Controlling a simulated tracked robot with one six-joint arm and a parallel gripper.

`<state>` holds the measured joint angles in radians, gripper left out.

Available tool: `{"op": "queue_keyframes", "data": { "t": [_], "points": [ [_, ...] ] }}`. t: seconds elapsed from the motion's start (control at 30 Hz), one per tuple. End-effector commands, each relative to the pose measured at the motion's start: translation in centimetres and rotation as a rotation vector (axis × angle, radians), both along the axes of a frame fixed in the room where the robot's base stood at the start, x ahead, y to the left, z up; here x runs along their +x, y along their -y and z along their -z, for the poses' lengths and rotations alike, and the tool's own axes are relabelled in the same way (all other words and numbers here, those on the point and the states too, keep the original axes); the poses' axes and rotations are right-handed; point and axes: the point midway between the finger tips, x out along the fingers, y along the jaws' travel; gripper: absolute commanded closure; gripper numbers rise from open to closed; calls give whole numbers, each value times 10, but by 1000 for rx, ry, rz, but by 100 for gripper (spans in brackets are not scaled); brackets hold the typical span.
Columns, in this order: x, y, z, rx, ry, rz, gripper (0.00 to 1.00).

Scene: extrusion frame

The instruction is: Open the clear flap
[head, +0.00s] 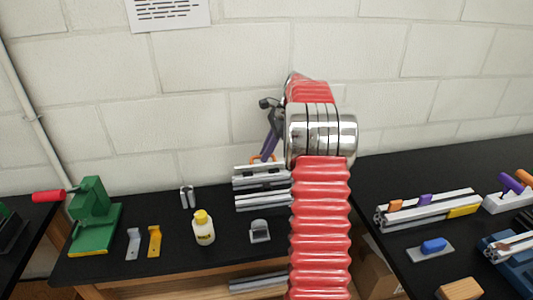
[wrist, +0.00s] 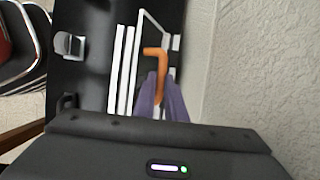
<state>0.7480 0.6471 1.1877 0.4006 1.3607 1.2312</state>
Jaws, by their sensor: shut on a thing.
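My gripper (head: 268,150) hangs at the back of the middle bench, in front of the wall. Its purple fingers are shut on an orange handle (head: 256,158), at the aluminium frame (head: 250,182). In the wrist view my gripper (wrist: 161,88) closes around the lower end of the bent orange handle (wrist: 156,54). A thin pale outline (wrist: 143,30) beside the handle looks like the edge of the clear flap. The flap's pane is hard to make out, and its angle cannot be told. My arm hides the right side of the frame in the head view.
A grey bracket (head: 259,231), a yellow-capped bottle (head: 203,228) and a green press (head: 95,218) stand on the middle bench. Aluminium profiles (head: 425,210) lie on the right bench. The block wall (wrist: 245,70) is close beside my gripper.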

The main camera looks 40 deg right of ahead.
Motion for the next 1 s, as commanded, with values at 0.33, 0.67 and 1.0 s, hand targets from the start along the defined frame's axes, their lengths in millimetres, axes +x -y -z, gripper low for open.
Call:
{"op": "queue_keyframes", "data": {
  "t": [0.33,0.67,1.0],
  "points": [
    [0,-2,3,9,-2,-1,78],
    [-2,2,0,5,0,6,71],
    [-8,11,-23,2,3,8,71]
  ]
}}
